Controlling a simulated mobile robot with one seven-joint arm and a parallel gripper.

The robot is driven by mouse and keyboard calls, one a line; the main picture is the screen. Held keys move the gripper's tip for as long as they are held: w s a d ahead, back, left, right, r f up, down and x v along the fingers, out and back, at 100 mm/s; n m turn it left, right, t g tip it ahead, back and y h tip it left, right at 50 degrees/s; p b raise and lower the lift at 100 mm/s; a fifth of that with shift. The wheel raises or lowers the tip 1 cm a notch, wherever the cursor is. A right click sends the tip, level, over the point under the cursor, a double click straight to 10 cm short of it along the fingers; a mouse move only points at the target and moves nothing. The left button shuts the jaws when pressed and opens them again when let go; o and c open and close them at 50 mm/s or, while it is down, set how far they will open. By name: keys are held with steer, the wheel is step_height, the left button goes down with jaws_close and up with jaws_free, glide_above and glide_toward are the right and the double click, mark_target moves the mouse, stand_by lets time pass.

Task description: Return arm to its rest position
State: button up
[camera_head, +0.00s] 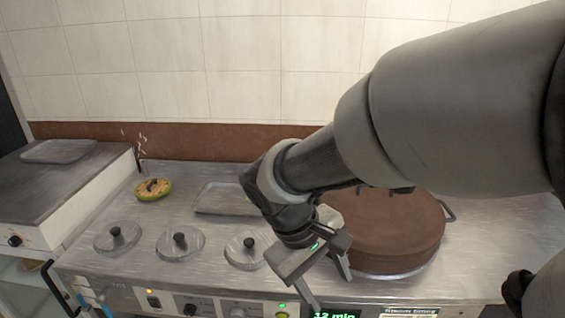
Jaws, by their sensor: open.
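My arm reaches in from the right of the head view, bent down over the steel counter. My gripper (328,290) points downward near the counter's front edge, just in front and to the left of a large brown round pot (395,235). Its fingers are spread apart and nothing shows between them. The arm covers part of the pot's top and left side.
Three round lids with black knobs (118,238) (180,243) (245,250) lie along the counter front. A steel tray (225,199) and a green-and-yellow round item (153,189) sit behind them. Another tray (58,151) lies on the left unit. A tiled wall (180,60) stands behind.

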steer(key=s+d+r+m+t+y, duration=0.2)
steer(key=s+d+r+m+t, duration=0.15)
steer(key=r, duration=0.25)
steer(key=s+d+r+m+t+y, duration=0.2)
steer(key=d+r+m, duration=0.1)
steer(key=r+m, duration=0.15)
step_height(320, 180, up, 18)
steer(key=n+p, duration=0.1)
steer(key=p, duration=1.7)
steer(key=shift+a+f+g, duration=0.25)
steer(key=shift+g, duration=0.1)
steer(key=shift+d, duration=0.4)
